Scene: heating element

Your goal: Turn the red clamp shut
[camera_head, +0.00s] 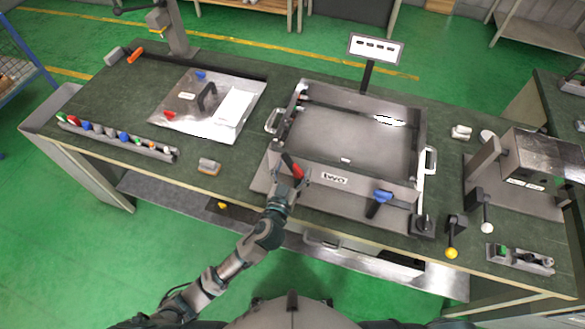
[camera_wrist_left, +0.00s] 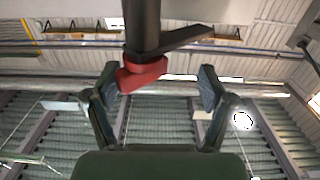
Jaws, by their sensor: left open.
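The red clamp (camera_head: 292,167) is on the near wall of the metal tray fixture (camera_head: 352,145), near its left corner. Its dark lever slants up and to the left. My left gripper (camera_head: 289,186) is right at the clamp, just below it in the head view. In the left wrist view the left gripper (camera_wrist_left: 158,90) is open, and the red part of the clamp (camera_wrist_left: 143,72) lies between its two fingers, nearer the left finger. A dark post and a side arm rise from the red part. I cannot tell whether a finger touches it. My right gripper is not in view.
A blue clamp (camera_head: 381,196) sits farther right on the same wall, beside a label reading "two". A metal plate with a handle (camera_head: 208,103) lies left of the fixture. A rack of coloured parts (camera_head: 117,137) lines the left edge. A metal machine (camera_head: 530,165) stands at right.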

